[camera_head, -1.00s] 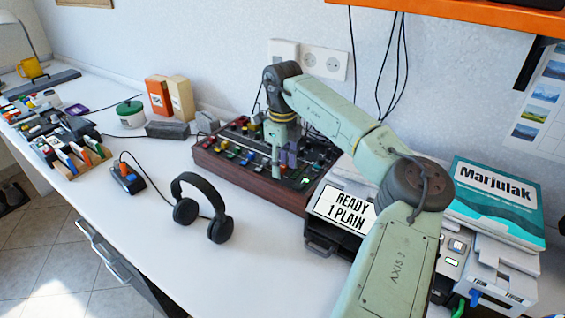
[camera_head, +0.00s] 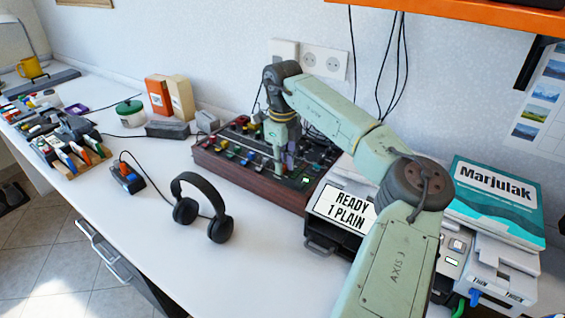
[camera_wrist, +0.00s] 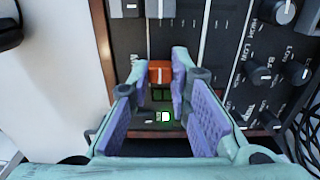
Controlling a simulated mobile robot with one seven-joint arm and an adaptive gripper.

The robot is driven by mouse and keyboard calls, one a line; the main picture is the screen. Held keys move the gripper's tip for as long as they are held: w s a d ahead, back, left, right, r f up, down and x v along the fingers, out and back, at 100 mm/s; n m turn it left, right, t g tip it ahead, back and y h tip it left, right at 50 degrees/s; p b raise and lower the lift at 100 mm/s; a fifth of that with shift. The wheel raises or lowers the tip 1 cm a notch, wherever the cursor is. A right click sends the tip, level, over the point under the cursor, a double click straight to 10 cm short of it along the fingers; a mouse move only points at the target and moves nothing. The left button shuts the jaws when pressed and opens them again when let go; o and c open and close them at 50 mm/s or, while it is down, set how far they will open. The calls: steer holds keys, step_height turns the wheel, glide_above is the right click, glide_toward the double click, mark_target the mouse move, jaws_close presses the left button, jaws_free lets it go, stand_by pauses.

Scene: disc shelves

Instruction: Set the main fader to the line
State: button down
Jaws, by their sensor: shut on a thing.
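The mixer (camera_head: 238,178) has a dark panel and reddish-brown sides, and stands against the wall. In the wrist view, the orange-red main fader cap (camera_wrist: 160,70) sits between my purple fingertips, next to partly visible white lettering on the panel. My gripper (camera_wrist: 160,78) is shut on this cap, one finger on each side. In the head view my gripper (camera_head: 289,168) reaches down onto the right part of the mixer and hides the cap. I cannot clearly make out the target line.
Dark knobs (camera_wrist: 284,12) stand to the right of my fingers, and another fader cap (camera_wrist: 130,8) is above. A small green-lit button (camera_wrist: 165,117) shows between the fingers. Headphones (camera_head: 203,207) lie in front of the mixer, and a printer (camera_head: 330,235) stands to its right.

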steer(key=w+d+p, duration=0.1)
steer(key=w, duration=0.2)
steer(key=shift+d+r+p, duration=0.15)
steer(key=shift+d+p, duration=0.2)
steer(key=shift+d, duration=0.05)
steer(key=shift+w+d, duration=0.2)
steer(key=c, duration=1.5)
jaws_free()
step_height(320, 180, up, 12)
steer(key=shift+f, duration=0.1)
